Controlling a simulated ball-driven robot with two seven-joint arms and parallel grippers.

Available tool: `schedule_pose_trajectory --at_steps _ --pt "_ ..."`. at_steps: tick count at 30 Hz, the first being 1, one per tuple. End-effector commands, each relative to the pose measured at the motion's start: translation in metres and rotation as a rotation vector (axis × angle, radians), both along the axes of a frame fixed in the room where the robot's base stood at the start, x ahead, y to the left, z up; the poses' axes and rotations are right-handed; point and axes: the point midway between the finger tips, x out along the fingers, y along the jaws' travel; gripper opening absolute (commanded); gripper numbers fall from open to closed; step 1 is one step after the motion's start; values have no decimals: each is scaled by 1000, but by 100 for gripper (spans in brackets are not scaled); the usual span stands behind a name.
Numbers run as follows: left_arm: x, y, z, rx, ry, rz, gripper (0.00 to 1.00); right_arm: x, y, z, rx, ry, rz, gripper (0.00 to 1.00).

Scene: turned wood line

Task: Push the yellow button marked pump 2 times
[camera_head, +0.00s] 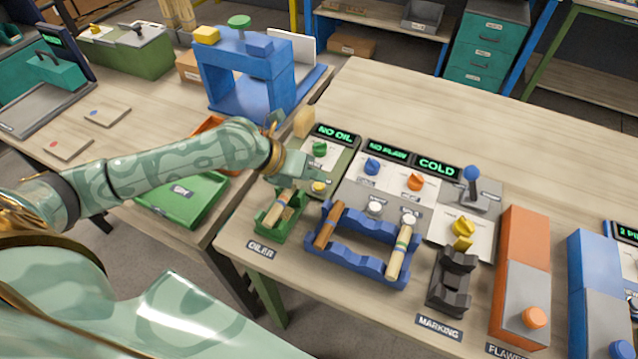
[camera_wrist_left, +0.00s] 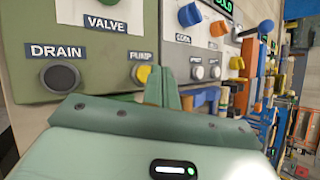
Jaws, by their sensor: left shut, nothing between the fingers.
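The yellow pump button (camera_head: 319,187) sits on the green oiler panel (camera_head: 343,160) in the head view. In the left wrist view the yellow button (camera_wrist_left: 143,74) shows just under its PUMP label, partly hidden behind my finger. My left gripper (camera_head: 316,171) is shut and empty, with its tips right by the button. In the left wrist view the shut fingers of my left gripper (camera_wrist_left: 163,84) stand beside the button's right edge; I cannot tell whether they touch it. The panel's display (camera_head: 335,133) reads NO OIL. My right gripper is not in view.
A green valve knob (camera_head: 320,148) is close behind the gripper. A dark DRAIN button (camera_wrist_left: 60,77) lies left of the pump button in the wrist view. A green cradle (camera_head: 281,224) holds a wooden piece in front. Blue (camera_head: 372,166) and orange (camera_head: 415,182) knobs stand to the right.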

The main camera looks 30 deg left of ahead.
Motion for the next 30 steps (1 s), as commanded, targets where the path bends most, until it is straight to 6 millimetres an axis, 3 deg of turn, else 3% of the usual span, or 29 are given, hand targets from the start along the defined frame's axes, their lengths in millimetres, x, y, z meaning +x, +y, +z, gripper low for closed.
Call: schedule_pose_trajectory --at_steps 30 --pt "0 0 -6 0 1 -1 0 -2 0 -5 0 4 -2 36"
